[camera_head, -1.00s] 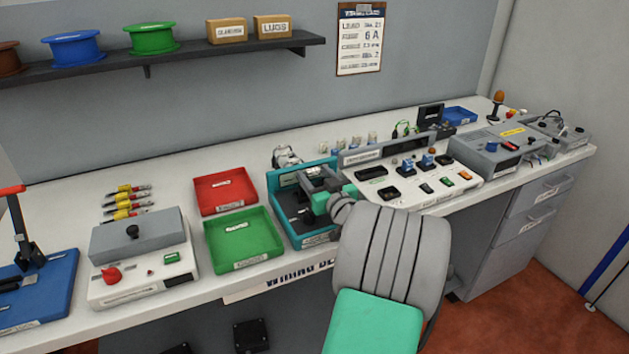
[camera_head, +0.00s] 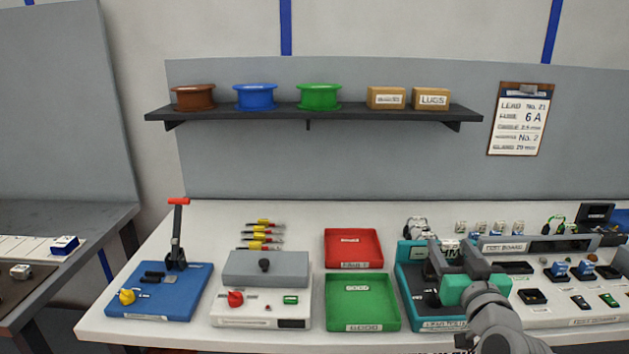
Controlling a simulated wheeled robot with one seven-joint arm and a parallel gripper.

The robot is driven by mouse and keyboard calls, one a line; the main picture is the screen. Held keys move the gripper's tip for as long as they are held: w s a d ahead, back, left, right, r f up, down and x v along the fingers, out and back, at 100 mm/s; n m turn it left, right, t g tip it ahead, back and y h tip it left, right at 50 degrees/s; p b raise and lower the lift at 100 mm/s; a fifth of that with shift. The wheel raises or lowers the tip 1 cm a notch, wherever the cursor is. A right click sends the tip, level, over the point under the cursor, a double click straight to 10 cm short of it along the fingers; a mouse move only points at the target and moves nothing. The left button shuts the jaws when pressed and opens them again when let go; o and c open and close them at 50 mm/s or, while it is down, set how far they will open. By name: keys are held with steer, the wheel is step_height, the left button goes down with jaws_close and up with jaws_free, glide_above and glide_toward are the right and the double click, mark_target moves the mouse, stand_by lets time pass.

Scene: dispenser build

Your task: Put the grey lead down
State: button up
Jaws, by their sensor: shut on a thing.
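A pale grey coil (camera_head: 416,229), which looks like the grey lead, shows at the back left edge of the teal lead tester (camera_head: 404,290). My gripper (camera_head: 442,259) is over the tester, reaching in from the lower right, with its dark fingers shut on the lead. The gripped part is hidden by the fingers, and I cannot tell whether the lead rests on the tester. The green tray (camera_head: 363,325) stands left of the tester, with the red tray (camera_head: 352,233) behind it. Both trays look empty.
A grey press box (camera_head: 265,268), a blue lever tool (camera_head: 190,303) and several yellow-red pieces (camera_head: 262,238) stand left of the trays. The test board (camera_head: 520,245) is close on the right. A shelf (camera_head: 310,112) with spools and boxes hangs above.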

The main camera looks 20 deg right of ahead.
steer(key=w+a+f+n+y+p, duration=0.1)
steer(key=w+a+f+p, duration=0.2)
steer(key=a, duration=0.4)
steer(key=w+a+f+n+y+p, duration=0.1)
steer(key=w+a+f+y, duration=0.1)
steer(key=w+a+f, duration=0.45)
steer(key=s+a+r+n+y, duration=0.1)
steer(key=s+a+n+y, duration=0.2)
steer(key=a, duration=1)
steer(key=s+d+r+m+h+b, duration=0.1)
steer(key=d+r+h, duration=0.1)
steer(key=d, duration=0.6)
steer(key=s+d+r+m+h+b, duration=0.1)
steer(key=d+r+m+h, duration=0.1)
steer(key=d, duration=0.6)
steer(key=s+d+r+m+h+b, duration=0.1)
steer(key=d+r+m+h+b, duration=0.1)
steer(key=d, duration=0.6)
steer(key=shift+s+d+r, duration=0.3)
steer(key=shift+r, duration=0.3)
steer(key=s+r, duration=0.1)
steer(key=s, duration=0.1)
steer(key=s+d+r+b, duration=0.1)
steer(key=s+r, duration=0.1)
steer(key=shift+s+d+r, duration=0.15)
steer(key=shift+s+d, duration=0.05)
